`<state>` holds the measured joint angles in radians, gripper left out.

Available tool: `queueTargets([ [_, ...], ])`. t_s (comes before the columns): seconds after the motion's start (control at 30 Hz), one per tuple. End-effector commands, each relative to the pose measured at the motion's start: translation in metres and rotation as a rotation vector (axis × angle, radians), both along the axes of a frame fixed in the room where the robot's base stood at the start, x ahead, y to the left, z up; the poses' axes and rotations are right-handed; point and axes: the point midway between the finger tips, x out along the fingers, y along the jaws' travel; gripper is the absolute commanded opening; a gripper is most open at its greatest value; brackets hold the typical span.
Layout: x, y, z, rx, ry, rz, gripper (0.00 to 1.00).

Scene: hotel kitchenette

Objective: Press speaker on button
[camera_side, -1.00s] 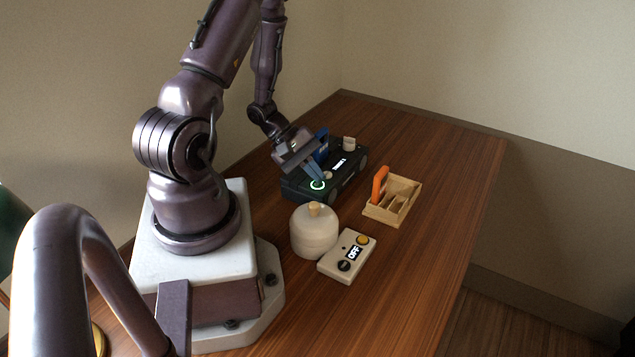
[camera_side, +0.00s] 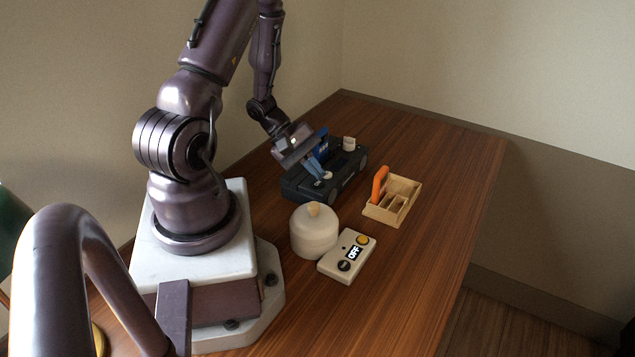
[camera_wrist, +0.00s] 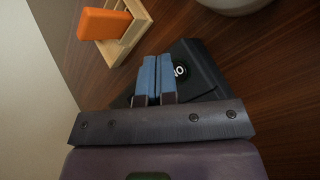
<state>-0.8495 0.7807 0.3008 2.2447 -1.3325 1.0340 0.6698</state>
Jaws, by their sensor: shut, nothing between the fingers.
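The speaker seems to be the long dark box (camera_side: 295,186) on the table; it also shows in the wrist view (camera_wrist: 205,62). My gripper (camera_side: 319,177) is shut and empty, its blue fingers angled down over the box's near end. In the wrist view the fingertips (camera_wrist: 152,60) lie together just left of a round button (camera_wrist: 181,71) with a pale mark and a faint green rim. Whether the tips touch the box cannot be told. In the side view no lit ring or lit display shows on the box.
A cream control box (camera_side: 333,267) reading OFF, with yellow and black round parts, sits in front, beside a lidded pale pot (camera_side: 313,238). The table's right side is clear.

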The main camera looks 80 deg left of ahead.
Motion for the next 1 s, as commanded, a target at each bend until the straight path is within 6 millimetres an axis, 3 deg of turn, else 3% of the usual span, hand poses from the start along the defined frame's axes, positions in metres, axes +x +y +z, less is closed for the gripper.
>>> queueTargets([
  [0.23,0.001,0.0,0.006,0.002,-0.002,0.0,0.0],
  [0.73,0.0,0.0,0.055,0.002,-0.002,-0.001,0.0],
  [1.0,0.0,0.0,0.06,-0.001,0.0,-0.001,0.0],
])
